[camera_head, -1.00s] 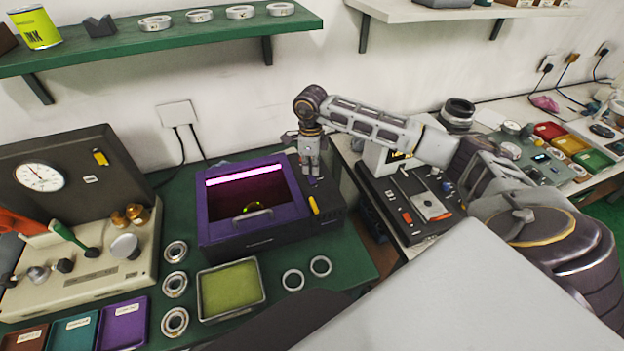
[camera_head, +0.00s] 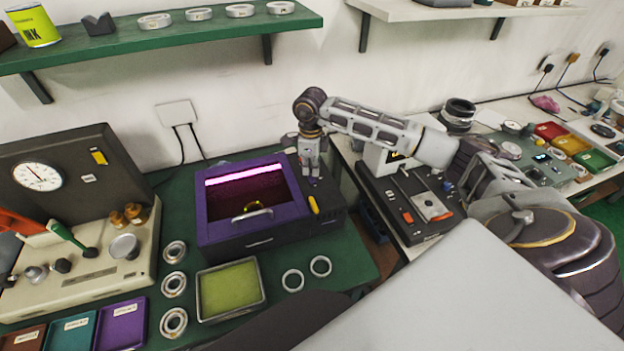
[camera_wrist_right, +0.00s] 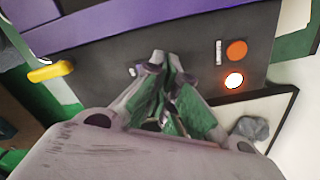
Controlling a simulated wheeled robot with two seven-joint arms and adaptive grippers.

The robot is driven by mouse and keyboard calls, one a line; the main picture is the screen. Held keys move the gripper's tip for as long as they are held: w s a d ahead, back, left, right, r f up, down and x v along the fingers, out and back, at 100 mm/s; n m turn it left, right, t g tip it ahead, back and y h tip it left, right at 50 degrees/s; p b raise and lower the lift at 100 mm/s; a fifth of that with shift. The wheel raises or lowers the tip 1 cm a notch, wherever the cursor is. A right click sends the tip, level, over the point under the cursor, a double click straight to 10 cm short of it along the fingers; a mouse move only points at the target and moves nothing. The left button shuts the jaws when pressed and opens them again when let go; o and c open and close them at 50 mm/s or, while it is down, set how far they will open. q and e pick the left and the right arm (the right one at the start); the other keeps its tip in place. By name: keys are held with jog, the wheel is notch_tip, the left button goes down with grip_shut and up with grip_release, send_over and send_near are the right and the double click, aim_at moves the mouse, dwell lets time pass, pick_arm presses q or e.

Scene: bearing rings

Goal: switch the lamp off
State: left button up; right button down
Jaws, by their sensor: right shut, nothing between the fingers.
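The lamp is a dark box with a purple frame (camera_head: 202,212) on the green bench, and its pink-white tube (camera_head: 245,175) glows inside. The control panel (camera_head: 328,222) is at the box's right side. My right gripper (camera_head: 312,174) is above the panel, pointing down, shut and empty. In the right wrist view, the shut fingertips (camera_wrist_right: 168,66) are over the panel, close to a small pale switch (camera_wrist_right: 138,70) that they partly hide. I cannot tell whether they touch it. An orange button (camera_wrist_right: 236,50) and a lit round indicator (camera_wrist_right: 234,80) are to their right. My left gripper is not in view.
A yellow handle (camera_head: 313,204) sticks out at the panel's front. A green-lined tray (camera_head: 231,290) and several bearing rings (camera_head: 174,284) lie in front of the box. A tester (camera_head: 85,255) stands left, and a second bench with a dark device (camera_head: 408,200) is right.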

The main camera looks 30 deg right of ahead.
aim_at(311, 177)
jog(key=shift+f+b, duration=0.5)
jog(key=shift+f, duration=0.25)
dwell(0.9)
jog(key=shift+r, duration=0.1)
jog(key=shift+r+p, duration=0.4)
jog(key=shift+r, duration=0.2)
jog(key=shift+r+p, duration=1.4)
jog(key=shift+r, duration=1.45)
jog(key=shift+s+f, duration=0.1)
